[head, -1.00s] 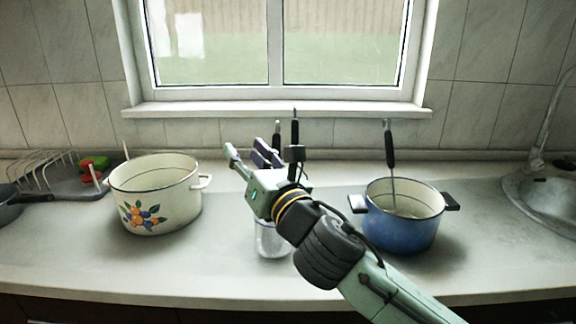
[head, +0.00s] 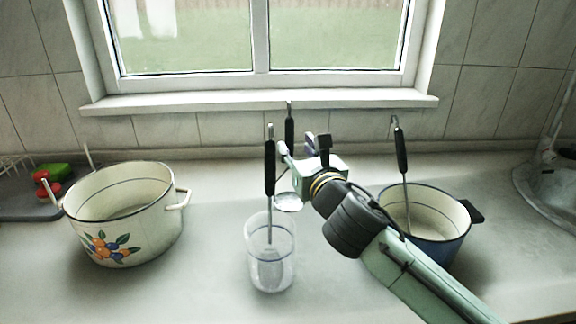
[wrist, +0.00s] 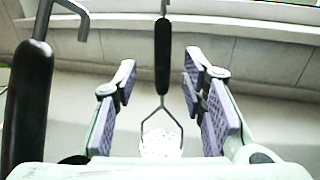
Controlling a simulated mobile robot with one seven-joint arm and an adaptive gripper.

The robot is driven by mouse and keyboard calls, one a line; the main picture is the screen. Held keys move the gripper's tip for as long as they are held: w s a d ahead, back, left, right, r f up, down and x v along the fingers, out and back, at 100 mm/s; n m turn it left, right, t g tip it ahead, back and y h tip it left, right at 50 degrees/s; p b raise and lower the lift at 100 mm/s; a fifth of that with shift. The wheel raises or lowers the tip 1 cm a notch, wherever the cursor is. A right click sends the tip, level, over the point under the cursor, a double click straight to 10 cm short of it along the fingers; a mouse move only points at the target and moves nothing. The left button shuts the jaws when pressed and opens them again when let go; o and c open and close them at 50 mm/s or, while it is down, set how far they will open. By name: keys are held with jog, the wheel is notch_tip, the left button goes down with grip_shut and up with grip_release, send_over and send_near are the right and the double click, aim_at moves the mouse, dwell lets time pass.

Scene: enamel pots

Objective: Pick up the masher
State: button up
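In the wrist view, what looks like the masher (wrist: 162,60) hangs or stands upright between my fingers, farther ahead. It has a black handle, two wires that spread apart, and a pale lower end. In the head view its black handle (head: 289,128) shows behind my gripper (head: 296,148), and a pale round piece (head: 288,203) shows lower down; the part between is hidden. My gripper (wrist: 160,90) is open, with purple pads on both sides and nothing held. I cannot tell how far the handle is from the fingers.
A clear glass jar (head: 270,270) with a black-handled utensil (head: 270,170) stands close to my gripper's left; that handle (wrist: 30,95) looms near in the wrist view. A flowered pot (head: 120,225) stands left. A blue pot (head: 455,245) with another utensil (head: 400,150) is right, partly behind my arm.

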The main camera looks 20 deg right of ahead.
aim_at(291, 139)
jog(key=w+p, duration=0.1)
jog(key=w, duration=0.1)
jog(key=w+p, duration=0.1)
jog(key=w, duration=0.1)
jog(key=w+p, duration=0.1)
jog(key=w, duration=0.1)
jog(key=shift+d+f, duration=0.15)
jog(key=shift+d, duration=0.1)
jog(key=shift+w+f, duration=0.2)
jog(key=shift+w, duration=0.35)
jog(key=shift+c, duration=0.4)
grip_shut()
